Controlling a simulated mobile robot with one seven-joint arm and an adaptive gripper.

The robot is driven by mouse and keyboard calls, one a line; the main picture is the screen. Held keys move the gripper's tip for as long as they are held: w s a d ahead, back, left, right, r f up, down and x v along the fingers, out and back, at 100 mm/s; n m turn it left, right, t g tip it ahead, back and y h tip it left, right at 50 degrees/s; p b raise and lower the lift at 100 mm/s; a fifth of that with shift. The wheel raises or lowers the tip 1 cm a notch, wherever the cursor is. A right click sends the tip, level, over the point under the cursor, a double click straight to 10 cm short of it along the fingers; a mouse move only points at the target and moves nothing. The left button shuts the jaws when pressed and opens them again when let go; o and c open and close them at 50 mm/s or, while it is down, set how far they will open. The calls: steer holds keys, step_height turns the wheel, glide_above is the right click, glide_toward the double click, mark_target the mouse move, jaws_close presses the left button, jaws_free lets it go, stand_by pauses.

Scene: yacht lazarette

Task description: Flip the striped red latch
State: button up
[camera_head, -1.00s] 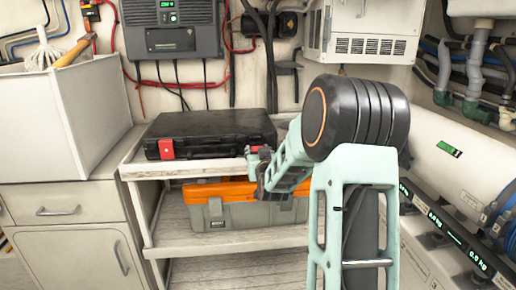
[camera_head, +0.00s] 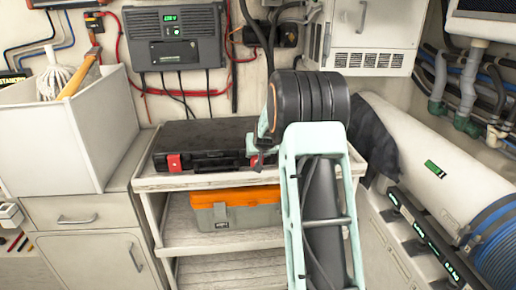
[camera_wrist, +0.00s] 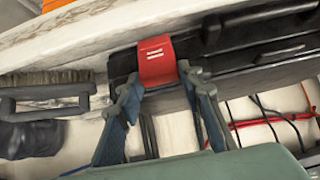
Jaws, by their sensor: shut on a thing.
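A black case (camera_head: 212,136) lies closed on the top shelf, with a plain-looking red latch (camera_head: 174,163) on its front left. The striped red latch (camera_wrist: 155,58), with short white stripes, shows in the wrist view on the dark case edge. My gripper (camera_wrist: 160,84) has one fingertip at each side of this latch's lower end and is shut on it. In the head view the gripper is mostly hidden by my arm, at the case's right front, where a bit of red (camera_head: 254,161) shows. Whether the latch has turned is unclear.
An orange and grey toolbox (camera_head: 236,208) sits on the shelf below. A white bin (camera_head: 70,135) holding a mop and hammer stands at left. A large white cylinder (camera_head: 420,160) lies at right. Cables and a charger (camera_head: 175,38) are on the wall behind.

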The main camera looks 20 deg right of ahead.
steer(key=shift+w+p, duration=0.15)
steer(key=shift+p, duration=0.25)
steer(key=o, duration=1.2)
steer(key=shift+c, duration=0.2)
steer(key=shift+r, duration=0.1)
steer(key=v, duration=1.2)
steer(key=shift+w, duration=0.15)
steer(key=shift+r, duration=0.15)
